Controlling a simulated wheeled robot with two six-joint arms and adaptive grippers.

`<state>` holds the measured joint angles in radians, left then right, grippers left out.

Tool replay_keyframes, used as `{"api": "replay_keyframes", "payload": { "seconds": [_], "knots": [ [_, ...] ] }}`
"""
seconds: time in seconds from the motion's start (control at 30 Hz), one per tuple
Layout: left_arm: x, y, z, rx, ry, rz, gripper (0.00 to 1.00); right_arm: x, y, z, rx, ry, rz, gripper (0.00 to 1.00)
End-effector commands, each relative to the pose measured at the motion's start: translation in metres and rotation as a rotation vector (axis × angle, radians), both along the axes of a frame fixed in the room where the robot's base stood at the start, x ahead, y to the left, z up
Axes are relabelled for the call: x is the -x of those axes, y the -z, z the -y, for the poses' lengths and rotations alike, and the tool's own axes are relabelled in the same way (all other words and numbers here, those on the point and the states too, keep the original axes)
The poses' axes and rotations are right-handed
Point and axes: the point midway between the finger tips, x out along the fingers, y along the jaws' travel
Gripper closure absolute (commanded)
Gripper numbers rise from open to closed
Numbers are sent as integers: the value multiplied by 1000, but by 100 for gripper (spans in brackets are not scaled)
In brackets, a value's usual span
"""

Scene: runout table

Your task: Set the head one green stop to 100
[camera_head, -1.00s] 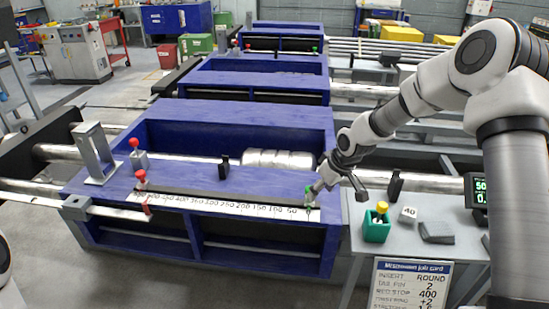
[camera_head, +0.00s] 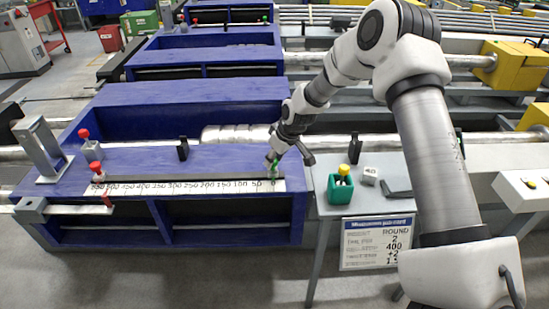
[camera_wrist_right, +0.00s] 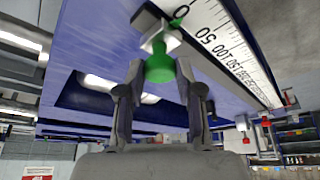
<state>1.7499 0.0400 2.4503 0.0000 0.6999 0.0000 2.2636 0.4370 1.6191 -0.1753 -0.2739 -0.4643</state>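The green stop (camera_head: 273,168) sits at the right end of the white scale (camera_head: 190,187) on the nearest blue head (camera_head: 230,165), by the 0 mark. In the right wrist view, its round green knob (camera_wrist_right: 160,68) tops a pale block, and a small green pointer lies beside the 0 of the scale (camera_wrist_right: 215,38). My right gripper (camera_head: 275,158) is down at the stop. In the wrist view its two fingers (camera_wrist_right: 160,72) stand on either side of the knob, with a narrow gap seeming to show on each side. My left gripper is out of view.
Two red-knobbed stops (camera_head: 83,133) (camera_head: 95,167) stand at the left end of the head. A small black upright (camera_head: 183,150) stands behind the scale.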

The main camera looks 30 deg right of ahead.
Motion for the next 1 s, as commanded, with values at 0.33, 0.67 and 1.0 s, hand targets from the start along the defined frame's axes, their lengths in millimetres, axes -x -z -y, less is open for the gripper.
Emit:
{"api": "replay_keyframes", "payload": {
  "seconds": [0.33, 0.67, 1.0],
  "knots": [
    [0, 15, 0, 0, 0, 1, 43, -9, 6, -12, 4, -2, 0, 100],
    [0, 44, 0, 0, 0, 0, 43, -48, 3, -76, 5, -2, 1, 100],
    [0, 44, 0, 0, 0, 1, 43, -53, 1, -85, 1, 1, 0, 100]
  ]
}}
